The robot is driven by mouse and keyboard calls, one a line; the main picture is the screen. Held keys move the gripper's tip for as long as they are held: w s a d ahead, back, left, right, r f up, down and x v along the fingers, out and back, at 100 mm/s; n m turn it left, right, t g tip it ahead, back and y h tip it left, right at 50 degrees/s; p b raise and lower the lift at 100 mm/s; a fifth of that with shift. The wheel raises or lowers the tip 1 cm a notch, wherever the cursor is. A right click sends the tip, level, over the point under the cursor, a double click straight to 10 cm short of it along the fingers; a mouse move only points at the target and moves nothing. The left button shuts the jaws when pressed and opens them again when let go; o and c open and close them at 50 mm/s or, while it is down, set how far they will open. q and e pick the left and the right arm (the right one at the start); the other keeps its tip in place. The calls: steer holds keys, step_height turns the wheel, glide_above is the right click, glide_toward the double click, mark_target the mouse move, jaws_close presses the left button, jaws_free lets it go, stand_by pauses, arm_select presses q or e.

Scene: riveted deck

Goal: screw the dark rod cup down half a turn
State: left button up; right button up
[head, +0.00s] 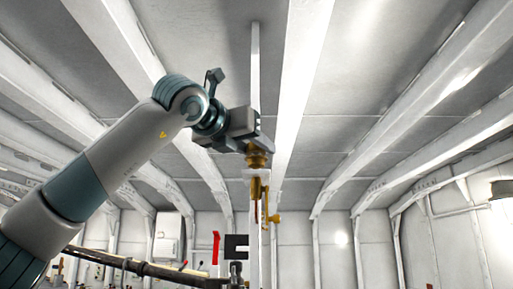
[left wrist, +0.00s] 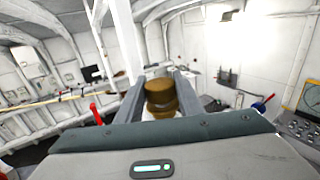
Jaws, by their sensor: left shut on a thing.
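The dark rod cup (head: 257,160) shows as a brownish brass, ringed, round piece at the top of a brass fitting (head: 256,190) on a white upright post. My left gripper (head: 256,148) reaches it from the left and above, and its fingers are shut on the cup. In the left wrist view the cup (left wrist: 160,97) sits between the two grey fingers, one on each side, and looks roughly upright. The gripper body hides part of the cup in the head view. My right gripper is not in view.
A red lever (head: 215,247) and a black bracket (head: 236,246) stand left of the post. A dark pipe (head: 150,268) runs across the lower left. A small brass side tap (head: 274,217) sticks out to the right below the cup. The space right of the post looks clear.

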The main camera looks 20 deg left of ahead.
arm_select(q)
steer(key=shift+m+h, duration=0.3)
steer(key=shift+h, duration=0.2)
steer(key=m+g+h+p, duration=0.1)
steer(key=h, duration=0.1)
steer(key=shift+r+m+h, duration=0.1)
steer(key=shift+m+h, duration=0.2)
steer(key=shift+a+r+m+g+h+p, duration=0.1)
steer(key=shift+m+g+h+p, duration=0.5)
steer(key=shift+m+g+h, duration=0.4)
steer(key=m+g+h+p, duration=0.1)
steer(key=g+h+p, duration=0.1)
steer(key=m+g+h+p, duration=0.1)
steer(key=m+h+p, duration=0.1)
steer(key=m+g+h+p, duration=0.2)
steer(key=shift+r+g+p, duration=0.25)
steer(key=shift+g+p, duration=0.05)
steer(key=shift+m+g+h+p, duration=0.3)
steer(key=shift+m+g+p, duration=0.1)
steer(key=shift+m+g, duration=0.15)
steer(key=m+g, duration=0.1)
steer(key=m+g+h, duration=0.1)
steer(key=g, duration=0.1)
steer(key=shift+f+g+p, duration=0.2)
steer(key=shift+g+p, duration=0.05)
steer(key=shift+p, duration=0.1)
steer(key=shift+s+m+g+h, duration=0.1)
steer(key=shift+m+g+h, duration=0.3)
steer(key=shift+m+g, duration=1.25)
steer(key=shift+g, duration=0.55)
